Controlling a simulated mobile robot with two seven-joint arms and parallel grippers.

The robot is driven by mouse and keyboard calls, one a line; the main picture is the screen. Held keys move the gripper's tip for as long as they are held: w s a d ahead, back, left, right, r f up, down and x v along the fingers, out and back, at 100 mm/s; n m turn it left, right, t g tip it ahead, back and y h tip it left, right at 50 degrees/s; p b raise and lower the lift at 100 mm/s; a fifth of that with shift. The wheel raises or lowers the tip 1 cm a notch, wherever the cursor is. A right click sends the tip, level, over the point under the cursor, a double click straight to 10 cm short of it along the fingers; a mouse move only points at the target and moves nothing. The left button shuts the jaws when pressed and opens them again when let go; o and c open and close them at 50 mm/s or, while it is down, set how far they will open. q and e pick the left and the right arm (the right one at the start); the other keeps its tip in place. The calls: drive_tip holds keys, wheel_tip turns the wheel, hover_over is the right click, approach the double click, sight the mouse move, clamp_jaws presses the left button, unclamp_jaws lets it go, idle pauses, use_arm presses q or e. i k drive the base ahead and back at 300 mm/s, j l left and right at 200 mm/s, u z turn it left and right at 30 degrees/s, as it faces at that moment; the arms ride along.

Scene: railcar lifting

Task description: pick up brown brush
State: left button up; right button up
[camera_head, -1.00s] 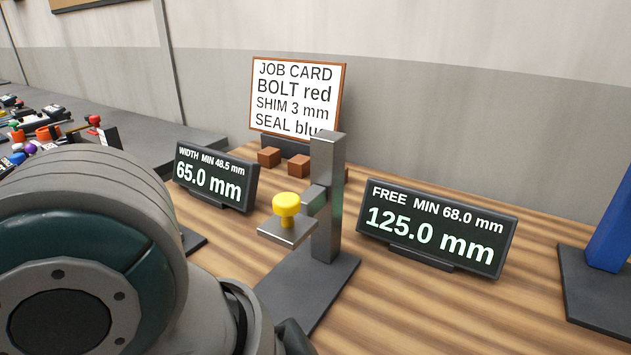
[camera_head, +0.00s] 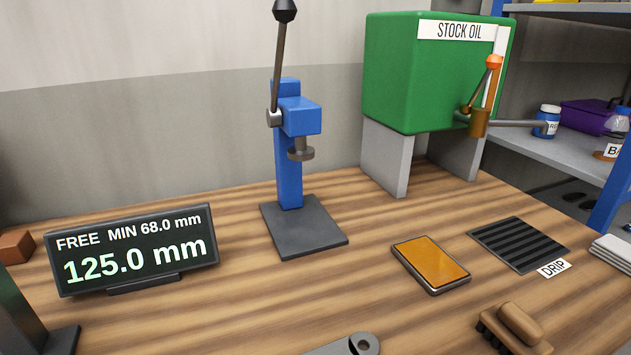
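The brown brush (camera_head: 518,326) lies on the wooden bench at the bottom right of the head view. It has a rounded tan-brown grip on a darker brown base, with dark bristles below. Its lower end is close to the bottom edge of the picture. Neither of my grippers shows in the head view now, so nothing is seen touching the brush.
An orange-topped tray (camera_head: 430,263) and a black drip grate (camera_head: 519,244) lie behind the brush. A blue lever press (camera_head: 289,155), a green stock oil tank (camera_head: 425,75) and a display (camera_head: 134,247) stand further back. A grey metal part (camera_head: 350,346) lies left of the brush.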

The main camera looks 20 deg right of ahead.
sight(519, 334)
drive_tip(key=z, duration=1.5)
